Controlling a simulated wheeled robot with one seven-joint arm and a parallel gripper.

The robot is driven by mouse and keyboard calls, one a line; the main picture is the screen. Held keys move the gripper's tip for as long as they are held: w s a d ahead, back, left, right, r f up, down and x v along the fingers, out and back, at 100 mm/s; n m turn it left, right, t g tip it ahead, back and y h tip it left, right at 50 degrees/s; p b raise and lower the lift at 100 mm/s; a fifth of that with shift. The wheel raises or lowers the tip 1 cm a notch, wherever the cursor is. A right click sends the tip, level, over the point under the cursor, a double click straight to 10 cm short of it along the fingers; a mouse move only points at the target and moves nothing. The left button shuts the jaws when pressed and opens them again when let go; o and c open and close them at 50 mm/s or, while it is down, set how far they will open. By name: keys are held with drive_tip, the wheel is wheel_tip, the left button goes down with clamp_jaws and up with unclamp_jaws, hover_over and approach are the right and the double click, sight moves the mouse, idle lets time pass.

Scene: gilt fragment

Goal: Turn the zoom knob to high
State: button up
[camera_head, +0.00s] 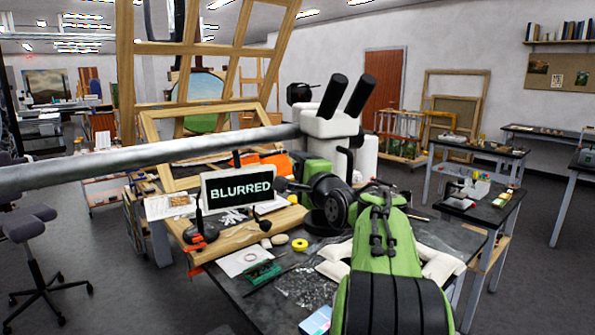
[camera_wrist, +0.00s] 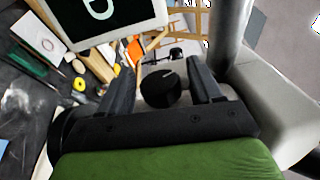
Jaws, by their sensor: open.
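The microscope (camera_head: 332,127) is white with two black eyepieces, standing at the back of the dark work table. In the wrist view, a round black knob (camera_wrist: 160,90) with a small pale mark sits on a light grey-white body. My gripper (camera_wrist: 161,65) is open, with one dark finger on each side of the knob. I cannot tell whether either finger touches it. In the head view my green and black arm hides most of the gripper and the knob. A small display (camera_head: 239,188) reading "BLURRED" stands left of my arm; part of it shows in the wrist view (camera_wrist: 105,20).
A thick grey bar (camera_head: 150,163) crosses the head view towards the microscope. A yellow tape roll (camera_head: 299,244), a green tool (camera_head: 262,272) and white paper (camera_head: 243,261) lie on the table. Pale cushions (camera_head: 440,262) lie beside my arm.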

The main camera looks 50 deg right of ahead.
drive_tip(key=c, duration=0.9)
drive_tip(key=t+b, duration=0.1)
drive_tip(key=b, duration=0.1)
drive_tip(key=shift+f+b, duration=0.35)
drive_tip(key=shift+b, duration=0.05)
drive_tip(key=shift+c, duration=0.2)
drive_tip(key=t+b, duration=0.1)
drive_tip(key=b, duration=0.2)
drive_tip(key=shift+f+t+h, duration=0.1)
drive_tip(key=shift+t+h, duration=0.2)
drive_tip(key=shift+t+h+b, duration=0.3)
drive_tip(key=shift+t+b, duration=0.5)
drive_tip(key=shift+b, duration=0.3)
drive_tip(key=shift+r, duration=0.4)
drive_tip(key=shift+c, duration=0.2)
